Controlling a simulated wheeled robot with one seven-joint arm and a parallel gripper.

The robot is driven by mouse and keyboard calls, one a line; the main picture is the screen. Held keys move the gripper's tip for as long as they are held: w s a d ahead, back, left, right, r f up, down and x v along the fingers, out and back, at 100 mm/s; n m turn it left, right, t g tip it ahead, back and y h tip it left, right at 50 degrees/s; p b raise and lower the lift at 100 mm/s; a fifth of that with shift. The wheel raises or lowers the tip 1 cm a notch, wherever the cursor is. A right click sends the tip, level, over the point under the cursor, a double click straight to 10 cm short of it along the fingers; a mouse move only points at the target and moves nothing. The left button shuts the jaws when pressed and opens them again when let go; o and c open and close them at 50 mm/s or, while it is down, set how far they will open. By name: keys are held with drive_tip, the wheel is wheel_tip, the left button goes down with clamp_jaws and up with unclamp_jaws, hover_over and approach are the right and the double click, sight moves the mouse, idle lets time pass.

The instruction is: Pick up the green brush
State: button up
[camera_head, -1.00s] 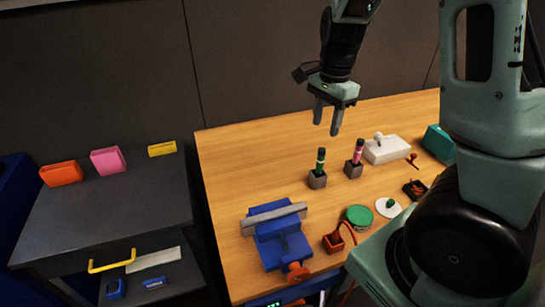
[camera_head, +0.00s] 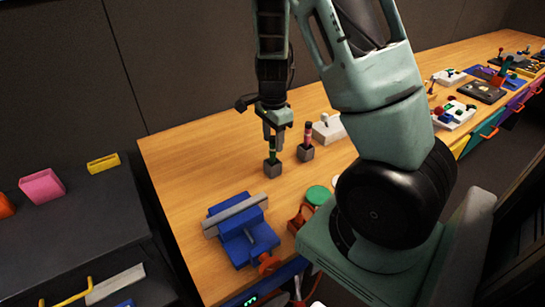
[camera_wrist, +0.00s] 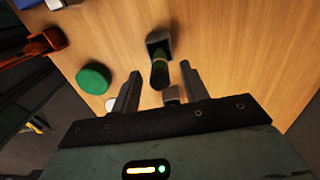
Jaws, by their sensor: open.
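The green brush (camera_head: 272,152) stands upright in a small grey holder (camera_head: 272,170) on the wooden table. In the wrist view the brush (camera_wrist: 159,68) points toward the camera, with its holder (camera_wrist: 158,38) behind it. My gripper (camera_head: 273,140) is over the brush, pointing down. Its jaws are open, and in the wrist view the brush top lies between the two fingers (camera_wrist: 160,74) with a gap on each side. I cannot tell exactly how far down the fingers reach along it.
A pink brush (camera_head: 307,133) stands in its own grey holder just to the right. A blue vise (camera_head: 240,228) is in front. A green round lid (camera_head: 318,195) lies near the front edge, and a white joystick box (camera_head: 329,129) is behind. The table's left part is clear.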

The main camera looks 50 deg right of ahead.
sight(273, 161)
wheel_tip(273, 161, down, 5)
drive_tip(key=shift+f, duration=0.1)
idle(0.3)
clamp_jaws()
wheel_tip(273, 161, up, 10)
drive_tip(key=shift+r+p, duration=0.1)
drive_tip(key=shift+p, duration=0.45)
